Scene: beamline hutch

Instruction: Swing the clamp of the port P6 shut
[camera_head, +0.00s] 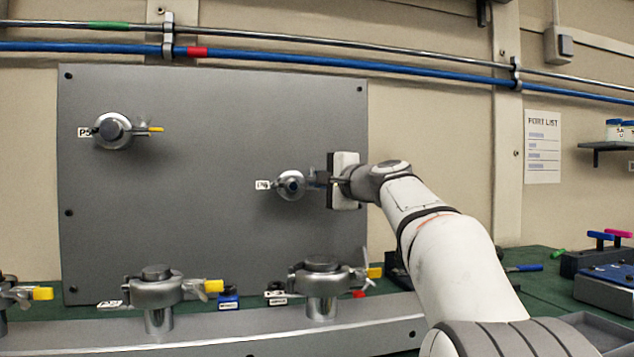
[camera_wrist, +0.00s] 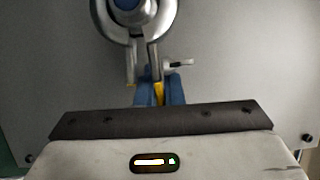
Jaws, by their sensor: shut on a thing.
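The port taken as P6 (camera_head: 290,185) is on the right of the grey upright panel; its label (camera_head: 262,185) is too blurred to read surely. Its metal clamp (camera_wrist: 158,28) is around a round fitting with a blue centre (camera_wrist: 127,5) in the wrist view. The clamp's two arms end apart, with a gap between them. My gripper (camera_wrist: 159,90) is shut on the yellow tip (camera_wrist: 158,93) of the right-hand arm, between its blue fingers. A small pale bolt or wing nut (camera_wrist: 180,63) sticks out to the right. In the head view, my gripper (camera_head: 320,179) covers the port's right side.
Another port (camera_head: 113,130) with a yellow-tipped clamp is at the panel's upper left. Clamped ports (camera_head: 157,290) (camera_head: 322,280) stand upright along the ledge below. Blue pipe (camera_head: 330,63) runs above. The panel between the upper ports is clear.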

